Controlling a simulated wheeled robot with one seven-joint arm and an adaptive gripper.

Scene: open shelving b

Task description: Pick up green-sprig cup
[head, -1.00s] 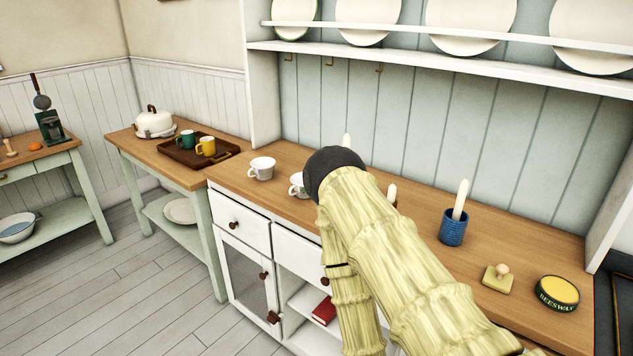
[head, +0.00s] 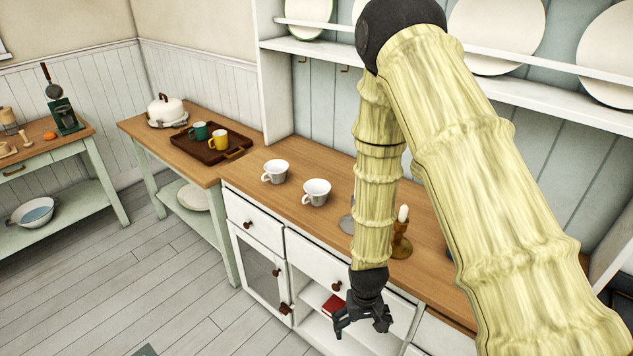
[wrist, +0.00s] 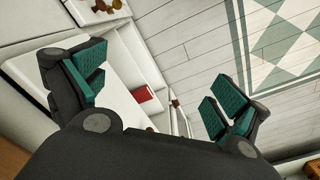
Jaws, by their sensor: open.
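Two white cups stand upright on the wooden counter in the head view, a left one (head: 275,171) and a right one (head: 317,192). Their decoration is too small to read now, so I cannot tell for certain which has the green sprig. My gripper (head: 362,328) hangs in front of the cabinet, below counter height and to the right of the cups. Its fingers are apart and empty. In the wrist view the green-padded fingers (wrist: 155,95) are spread, with no cup between them or elsewhere in view.
A brass candlestick (head: 401,240) stands on the counter (head: 290,209) behind my forearm. A dark tray (head: 208,155) holds a green mug (head: 199,131) and a yellow mug (head: 217,141). A red book (head: 333,306) lies in the cabinet beside my gripper. The floor in front is clear.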

